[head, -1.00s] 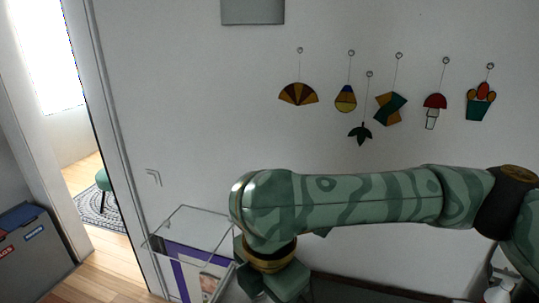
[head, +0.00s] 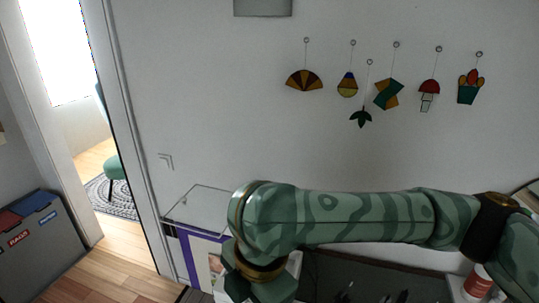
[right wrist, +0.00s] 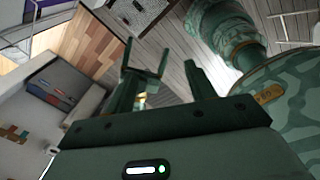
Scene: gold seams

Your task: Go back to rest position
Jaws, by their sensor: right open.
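My right arm (head: 350,218) is green with a darker pattern. It crosses the lower part of the head view from the right edge and bends down at the lower middle, where its end is cut off by the frame edge. In the right wrist view my right gripper (right wrist: 160,65) has its two dark green fingers spread apart, with nothing between them. Wooden floor and my own green body parts show beyond them. My left gripper is in neither view.
A clear box (head: 196,208) and a dark surface (head: 375,282) lie close by my arm. A grey bin (head: 38,245) stands left by an open doorway. A red-and-white container (head: 477,283) is lower right.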

